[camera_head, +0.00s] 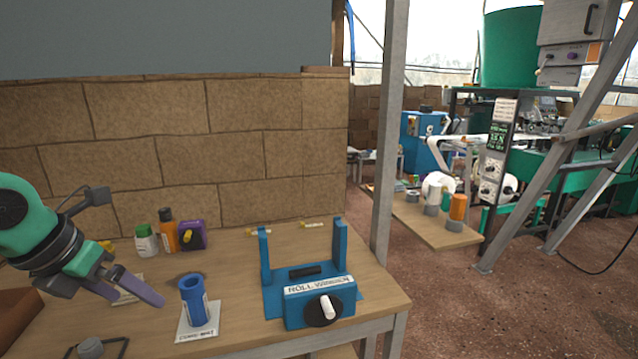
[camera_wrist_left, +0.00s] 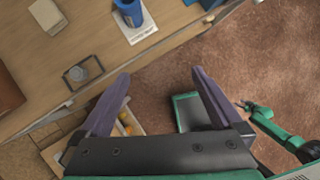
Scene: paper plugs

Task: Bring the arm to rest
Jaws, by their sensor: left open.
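My left gripper (camera_head: 133,290) comes in from the left in the head view, above the left part of the wooden table (camera_head: 240,335). Its two purple fingers are apart and empty in the left wrist view (camera_wrist_left: 161,76). A blue tube (camera_head: 194,300) stands upright on a white labelled card (camera_head: 198,333), to the right of the gripper and apart from it. The tube also shows at the top of the left wrist view (camera_wrist_left: 130,12).
A blue roll winder (camera_head: 310,307) with two uprights stands right of the tube. Small bottles, one green-capped (camera_head: 146,240) and one orange (camera_head: 167,232), and a purple item (camera_head: 191,236) stand at the back. A brown box (camera_head: 15,315) is at the left edge. A metal post (camera_head: 385,150) rises behind.

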